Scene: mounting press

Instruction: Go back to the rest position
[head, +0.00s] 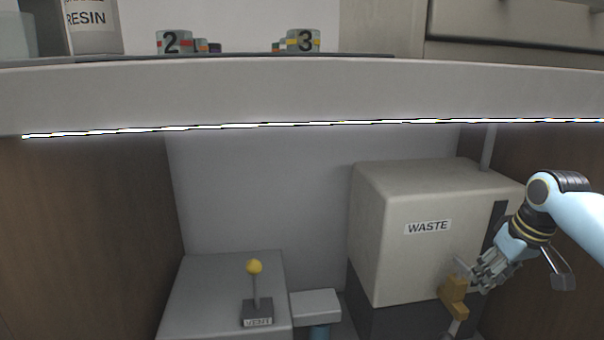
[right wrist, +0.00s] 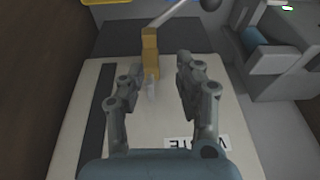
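My right gripper (head: 478,280) is in front of the lower right part of the beige bin labelled WASTE (head: 390,185). In the right wrist view my right gripper (right wrist: 155,75) has its two fingers spread apart, with no object clamped between them. An ochre block (head: 454,292) is close to the fingertips in the head view. In the right wrist view the ochre block (right wrist: 150,55) is just beyond the fingertips, with a small clear piece beside it. I cannot tell whether the fingers touch either one. My left gripper is in neither view.
A worktop edge (head: 280,95) with a light strip runs above the bin. Below, a yellow-knobbed lever (head: 255,268) stands on a grey box (head: 190,300). Wooden panels (head: 80,230) close both sides.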

